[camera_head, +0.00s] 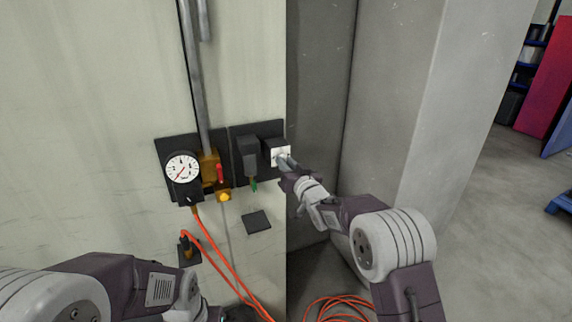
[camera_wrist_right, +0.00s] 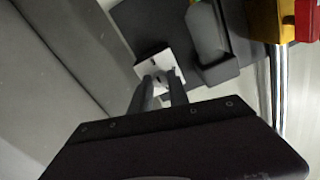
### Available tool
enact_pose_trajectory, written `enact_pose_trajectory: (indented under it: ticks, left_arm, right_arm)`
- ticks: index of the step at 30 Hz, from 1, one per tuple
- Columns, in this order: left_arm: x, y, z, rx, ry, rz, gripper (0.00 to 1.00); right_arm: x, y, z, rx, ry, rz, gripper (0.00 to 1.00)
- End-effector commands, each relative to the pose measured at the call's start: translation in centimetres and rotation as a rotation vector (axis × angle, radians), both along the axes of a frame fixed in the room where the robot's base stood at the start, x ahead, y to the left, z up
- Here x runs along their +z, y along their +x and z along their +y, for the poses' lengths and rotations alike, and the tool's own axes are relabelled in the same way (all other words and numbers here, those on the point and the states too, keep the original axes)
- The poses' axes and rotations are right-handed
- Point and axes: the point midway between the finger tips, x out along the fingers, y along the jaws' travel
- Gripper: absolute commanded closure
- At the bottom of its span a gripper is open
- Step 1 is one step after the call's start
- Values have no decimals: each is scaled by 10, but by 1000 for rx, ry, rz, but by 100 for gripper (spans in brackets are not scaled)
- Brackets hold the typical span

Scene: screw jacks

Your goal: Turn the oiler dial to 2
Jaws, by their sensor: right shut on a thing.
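The oiler dial sits on a small white-faced plate (camera_head: 272,147) on a dark box at the right of the wall panel. The same white plate (camera_wrist_right: 150,66) shows in the right wrist view. My right gripper (camera_head: 284,160) reaches it from the lower right. In the right wrist view, its two grey fingers (camera_wrist_right: 163,84) are shut on the dial's small knob in front of the plate. The fingers hide most of the knob, and I cannot read its number. My left arm enters at the lower left, with its fingertips out of view.
A round white gauge (camera_head: 182,168), a red lever (camera_head: 220,173) and a yellow knob (camera_head: 223,197) are left of the dial. A dark block (camera_head: 247,153) stands close beside it. Orange hoses (camera_head: 215,252) hang below. A grey pillar (camera_head: 395,90) rises at the right.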

Motion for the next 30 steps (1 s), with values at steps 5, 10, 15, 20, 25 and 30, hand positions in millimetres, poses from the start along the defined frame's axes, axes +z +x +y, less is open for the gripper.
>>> enact_pose_trajectory:
  ticks: [5, 10, 15, 20, 25, 30]
  left_arm:
    - [-15, 0, 0, 0, 0, 0, 64]
    - [-37, 0, 0, 0, 0, 0, 64]
    - [-60, 0, 0, 0, 0, 0, 64]
    - [-78, 0, 0, 0, 0, 0, 64]
    - [-96, 0, 0, 0, 0, 0, 64]
    - [-111, 0, 0, 0, 0, 0, 64]
  right_arm:
    - [-4, 0, 0, -1, -60, -28, 100]
    - [-6, 0, -1, -1, -173, -76, 100]
    - [-6, 0, -1, -1, -319, -136, 100]
    - [-6, 0, -1, -1, -461, -194, 100]
    - [-5, 0, -1, -1, -611, -256, 100]
    - [-4, 0, -1, 0, -760, -318, 100]
